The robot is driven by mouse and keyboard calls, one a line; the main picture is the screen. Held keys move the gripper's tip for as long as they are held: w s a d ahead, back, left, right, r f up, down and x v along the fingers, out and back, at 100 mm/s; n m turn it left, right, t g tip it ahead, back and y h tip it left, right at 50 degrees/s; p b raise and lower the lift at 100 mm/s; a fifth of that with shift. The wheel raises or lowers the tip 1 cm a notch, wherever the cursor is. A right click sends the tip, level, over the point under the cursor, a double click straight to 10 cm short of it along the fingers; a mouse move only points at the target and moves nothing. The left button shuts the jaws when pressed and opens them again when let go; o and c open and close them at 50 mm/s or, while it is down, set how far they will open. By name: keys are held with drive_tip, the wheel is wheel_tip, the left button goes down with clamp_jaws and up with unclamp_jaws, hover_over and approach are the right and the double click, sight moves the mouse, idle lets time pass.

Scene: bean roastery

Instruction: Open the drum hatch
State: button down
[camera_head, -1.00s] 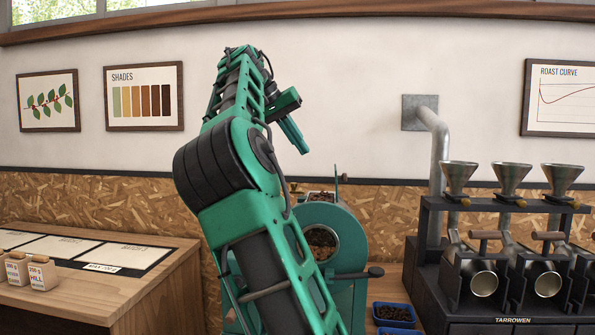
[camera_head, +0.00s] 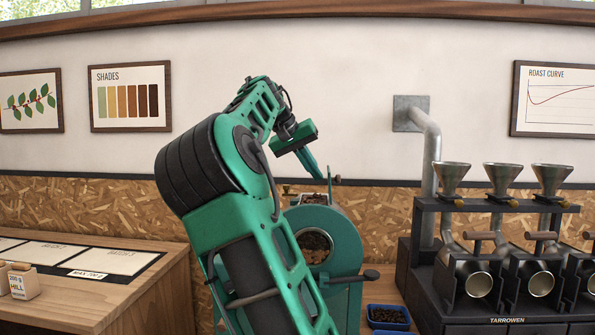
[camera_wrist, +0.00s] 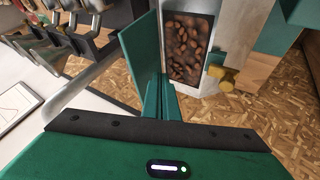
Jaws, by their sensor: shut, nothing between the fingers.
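The green drum roaster (camera_head: 345,236) stands against the wall, partly behind my arm. The drum hatch, a green plate, stands upright at its top in the head view (camera_head: 329,186). In the wrist view the hatch (camera_wrist: 143,48) stands beside the top opening, whose brown beans (camera_wrist: 188,45) are uncovered. A brass knob (camera_wrist: 224,78) sits at the opening's other side. My gripper (camera_head: 318,175) is shut and empty, pointing down near the hatch. In the wrist view its fingers (camera_wrist: 161,100) lie close to the hatch's lower edge; I cannot tell whether they touch it.
A black rack with metal funnels (camera_head: 497,205) stands to the right. A grey pipe (camera_head: 432,150) runs down the wall. A wooden counter (camera_head: 130,290) with small boxes is at the left.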

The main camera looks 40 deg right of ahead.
drive_tip(key=shift+s+d, duration=0.35)
drive_tip(key=shift+s, duration=0.1)
drive_tip(key=shift+s+d, duration=0.1)
drive_tip(key=shift+s+d+r+t+y, duration=0.25)
drive_tip(key=shift+s+d+t+y, duration=0.25)
drive_tip(key=shift+t+y, duration=0.1)
drive_tip(key=shift+s+d, duration=0.25)
drive_tip(key=shift+s, duration=0.05)
drive_tip(key=shift+r, duration=0.1)
